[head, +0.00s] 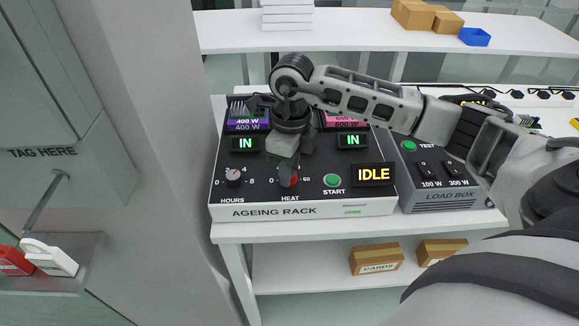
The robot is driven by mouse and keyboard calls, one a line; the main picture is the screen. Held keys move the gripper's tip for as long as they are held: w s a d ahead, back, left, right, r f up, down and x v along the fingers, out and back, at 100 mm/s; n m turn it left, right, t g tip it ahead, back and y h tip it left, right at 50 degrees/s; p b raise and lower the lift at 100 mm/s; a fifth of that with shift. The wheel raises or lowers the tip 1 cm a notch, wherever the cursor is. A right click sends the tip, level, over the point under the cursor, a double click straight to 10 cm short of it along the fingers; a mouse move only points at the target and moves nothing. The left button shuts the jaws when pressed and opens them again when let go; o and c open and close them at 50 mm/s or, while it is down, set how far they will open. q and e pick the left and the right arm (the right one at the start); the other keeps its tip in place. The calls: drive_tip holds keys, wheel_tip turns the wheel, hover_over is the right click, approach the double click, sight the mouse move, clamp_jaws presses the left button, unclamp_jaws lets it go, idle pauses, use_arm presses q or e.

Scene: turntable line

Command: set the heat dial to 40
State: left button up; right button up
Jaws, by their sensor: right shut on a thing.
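The heat dial (291,182) is a small knob with a red part showing, on the dark sloped panel of the ageing rack (318,208). A 0 stands to its left, a 60 to its right, and HEAT is printed below. My right gripper (284,168) reaches down over the dial from above and is shut on it. The gripper covers the dial's top and any mark there, so I cannot tell its setting. My left gripper is not in view.
The hours dial (233,177) is left of the heat dial; the green start button (332,180) and a display reading IDLE (373,175) are to its right. Two displays read IN. The load box (440,190) stands beside the rack on the white table.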

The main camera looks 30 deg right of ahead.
drive_tip(key=shift+r, duration=0.1)
idle(0.4)
drive_tip(key=o, duration=1)
drive_tip(key=r, duration=1.6)
drive_tip(key=shift+w+d, duration=0.2)
drive_tip(key=shift+d, duration=0.15)
drive_tip(key=shift+f, duration=0.1)
